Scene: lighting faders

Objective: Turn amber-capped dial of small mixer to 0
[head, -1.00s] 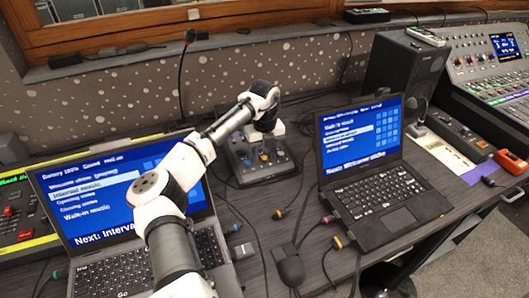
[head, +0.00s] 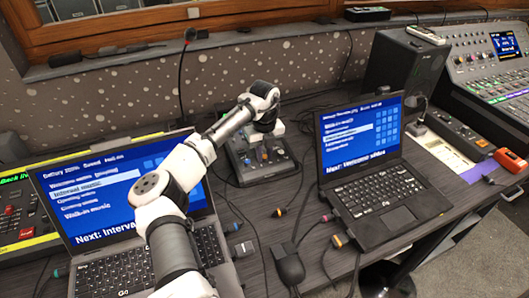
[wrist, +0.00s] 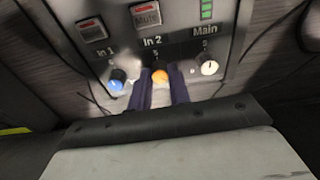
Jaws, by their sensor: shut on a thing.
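The small mixer (head: 262,172) stands on the desk between the two laptops in the head view. In the wrist view its panel (wrist: 184,58) shows a blue-capped dial (wrist: 116,80) under "In 1", the amber-capped dial (wrist: 159,76) under "In 2" and a white-capped dial (wrist: 209,68) under "Main". My gripper (wrist: 160,80) is over the mixer with a dark finger on each side of the amber-capped dial, shut on it. The fingers hide most of that dial's scale, and I cannot read where its pointer stands.
A laptop (head: 110,200) is at the left and another laptop (head: 375,190) is right of the mixer. Mute buttons (wrist: 145,15) sit above the dials. A black speaker (head: 403,72) stands at the back right.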

